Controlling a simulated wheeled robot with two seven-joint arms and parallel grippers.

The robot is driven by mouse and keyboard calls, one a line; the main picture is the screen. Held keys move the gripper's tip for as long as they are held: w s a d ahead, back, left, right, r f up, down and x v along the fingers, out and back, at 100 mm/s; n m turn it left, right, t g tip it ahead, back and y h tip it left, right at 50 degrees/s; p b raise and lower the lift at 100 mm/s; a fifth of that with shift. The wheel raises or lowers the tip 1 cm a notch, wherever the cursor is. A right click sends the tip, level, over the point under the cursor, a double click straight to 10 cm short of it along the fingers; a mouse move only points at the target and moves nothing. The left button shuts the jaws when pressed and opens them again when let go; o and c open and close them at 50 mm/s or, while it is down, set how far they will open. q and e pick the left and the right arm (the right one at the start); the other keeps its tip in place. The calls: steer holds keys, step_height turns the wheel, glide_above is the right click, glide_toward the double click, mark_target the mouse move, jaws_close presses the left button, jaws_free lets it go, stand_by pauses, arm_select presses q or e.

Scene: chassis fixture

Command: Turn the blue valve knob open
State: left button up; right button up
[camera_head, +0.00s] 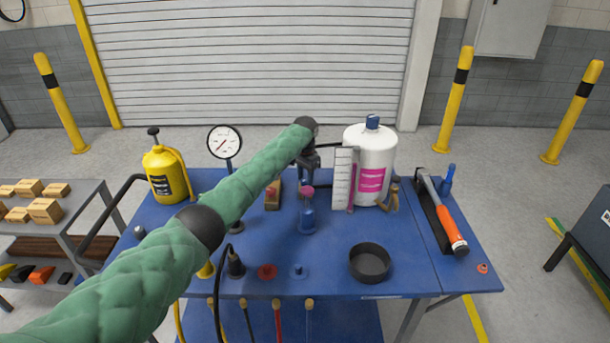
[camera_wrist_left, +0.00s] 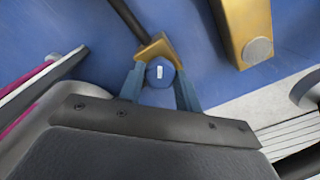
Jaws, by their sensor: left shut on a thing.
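The blue valve knob (camera_wrist_left: 160,71) shows in the left wrist view as a round blue cap with a white mark. It sits at a brass-coloured valve body (camera_wrist_left: 155,47) with a dark pipe running from it. My left gripper (camera_wrist_left: 160,88) is shut on the knob, one finger on each side of it. In the head view my left gripper (camera_head: 307,174) points down over the back middle of the blue table (camera_head: 330,255). The knob is hard to make out there behind the gripper. My right gripper is not in view.
A white bottle (camera_head: 376,158) and a white ruled panel (camera_head: 342,178) stand close right of the gripper. A gauge (camera_head: 224,142) and yellow can (camera_head: 160,172) stand left. A black dish (camera_head: 369,262) and hammer (camera_head: 442,214) lie right.

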arm_select(q)
steer(key=n+p, duration=0.1)
steer(key=n, duration=0.2)
steer(key=n+p, duration=0.1)
steer(key=n, duration=0.1)
steer(key=shift+r+n, duration=0.2)
steer(key=shift+n, duration=0.7)
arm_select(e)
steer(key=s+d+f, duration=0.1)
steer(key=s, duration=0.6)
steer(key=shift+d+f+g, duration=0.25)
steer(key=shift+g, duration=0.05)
arm_select(q)
steer(key=shift+p, duration=0.3)
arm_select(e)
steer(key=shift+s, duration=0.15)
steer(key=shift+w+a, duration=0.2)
arm_select(q)
steer(key=o, duration=0.9)
steer(key=shift+o, duration=0.3)
steer(key=shift+f, duration=0.1)
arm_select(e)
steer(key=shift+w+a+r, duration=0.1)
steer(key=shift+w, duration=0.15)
